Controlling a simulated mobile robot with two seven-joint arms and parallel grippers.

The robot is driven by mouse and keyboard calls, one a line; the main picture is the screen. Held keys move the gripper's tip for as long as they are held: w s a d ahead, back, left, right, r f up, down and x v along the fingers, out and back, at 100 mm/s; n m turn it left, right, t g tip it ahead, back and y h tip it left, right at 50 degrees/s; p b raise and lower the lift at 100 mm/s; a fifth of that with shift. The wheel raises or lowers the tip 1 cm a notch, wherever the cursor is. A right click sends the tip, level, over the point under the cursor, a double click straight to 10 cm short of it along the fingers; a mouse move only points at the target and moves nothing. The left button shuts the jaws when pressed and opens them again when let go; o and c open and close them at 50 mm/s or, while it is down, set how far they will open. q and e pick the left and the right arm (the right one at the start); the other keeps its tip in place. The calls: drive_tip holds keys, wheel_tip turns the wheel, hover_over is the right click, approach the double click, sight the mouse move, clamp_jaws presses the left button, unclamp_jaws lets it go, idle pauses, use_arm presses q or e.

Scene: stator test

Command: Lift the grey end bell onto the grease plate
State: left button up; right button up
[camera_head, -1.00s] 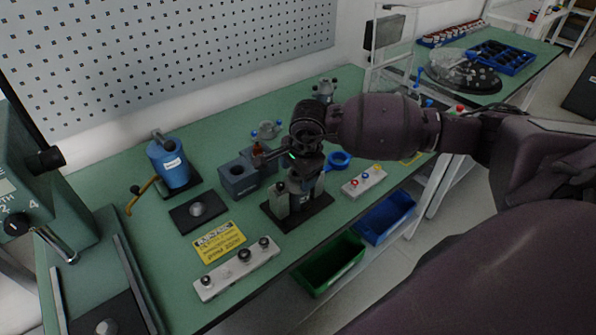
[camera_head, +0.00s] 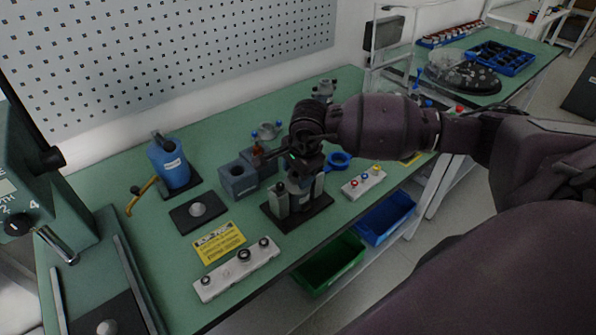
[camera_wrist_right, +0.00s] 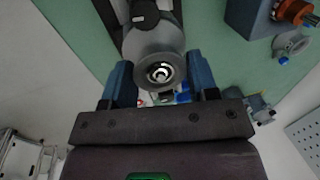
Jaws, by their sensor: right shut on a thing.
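My right gripper (camera_wrist_right: 158,66) has its two blue fingers on either side of a grey round part, which looks like the end bell (camera_wrist_right: 150,42), with a bright ring at its centre. The fingers are shut on it. In the head view my right gripper (camera_head: 310,178) is over a black-based fixture (camera_head: 312,222) with grey posts, and my wrist largely hides the part. Whether it touches the fixture I cannot tell. My left gripper is out of view.
A blue can (camera_head: 169,165) stands at the back left. Blue-grey blocks (camera_head: 238,182) stand left of my gripper. A yellow sign (camera_head: 219,243) and a pale strip with black knobs (camera_head: 238,269) lie in front. A button box (camera_head: 363,182) is to the right.

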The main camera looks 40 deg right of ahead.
drive_tip(key=shift+s+f, duration=0.1)
drive_tip(key=shift+r+p, duration=0.35)
drive_tip(key=shift+r, duration=0.3)
drive_tip(key=shift+w+p+v, duration=0.2)
drive_tip(key=shift+p+v, duration=0.25)
drive_tip(key=shift+v, duration=0.6)
drive_tip(key=shift+w+r+p, duration=0.1)
drive_tip(key=shift+r+p, duration=0.2)
drive_tip(key=shift+r, duration=1.15)
